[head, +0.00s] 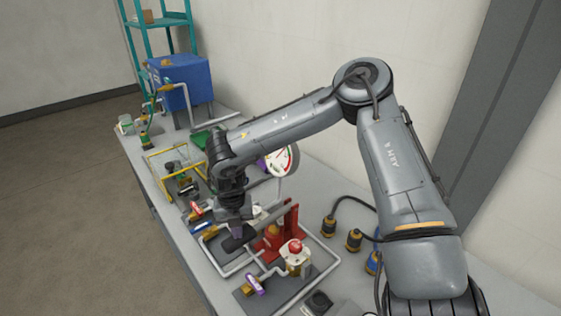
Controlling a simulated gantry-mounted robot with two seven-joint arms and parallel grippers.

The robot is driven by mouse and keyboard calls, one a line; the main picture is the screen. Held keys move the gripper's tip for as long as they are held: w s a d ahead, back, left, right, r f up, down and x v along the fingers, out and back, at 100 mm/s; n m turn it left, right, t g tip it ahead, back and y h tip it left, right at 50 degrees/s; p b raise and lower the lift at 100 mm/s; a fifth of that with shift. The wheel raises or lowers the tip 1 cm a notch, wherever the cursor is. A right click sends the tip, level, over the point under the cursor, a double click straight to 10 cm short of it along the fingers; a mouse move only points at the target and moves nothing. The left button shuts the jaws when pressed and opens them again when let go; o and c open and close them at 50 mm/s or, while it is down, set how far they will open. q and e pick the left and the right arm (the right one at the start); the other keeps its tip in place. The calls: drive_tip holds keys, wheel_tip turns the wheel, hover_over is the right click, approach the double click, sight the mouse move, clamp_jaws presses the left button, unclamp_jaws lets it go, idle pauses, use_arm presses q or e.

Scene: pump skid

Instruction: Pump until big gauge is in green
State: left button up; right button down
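The big round gauge (283,161) with a white face and green and red marks stands behind my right arm, which hides part of it. The needle reading is too small to tell. A red pump bracket (290,222) stands on the skid in the middle of the bench. My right gripper (238,238) points down just left of the red bracket. Its fingers are small and dark, and I cannot tell whether they are open, shut or touching a handle. My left gripper is not in view.
The grey bench (222,290) carries pipework and a white valve with a red top (296,257) close to the red bracket. A yellow wire frame (166,164) and a blue tank (183,80) stand farther back. Black cables with yellow-collared plugs (353,240) lie to the right.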

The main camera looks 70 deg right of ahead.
wheel_tip(320, 180, down, 2)
drive_tip(key=shift+s+d+f+b, duration=0.1)
drive_tip(key=shift+s+b, duration=0.05)
drive_tip(key=shift+b, duration=0.4)
drive_tip(key=shift+r+p, duration=0.7)
drive_tip(key=shift+r, duration=0.2)
wheel_tip(320, 180, up, 8)
drive_tip(key=p, duration=0.5)
drive_tip(key=shift+f, duration=0.15)
drive_tip(key=shift+f, duration=0.1)
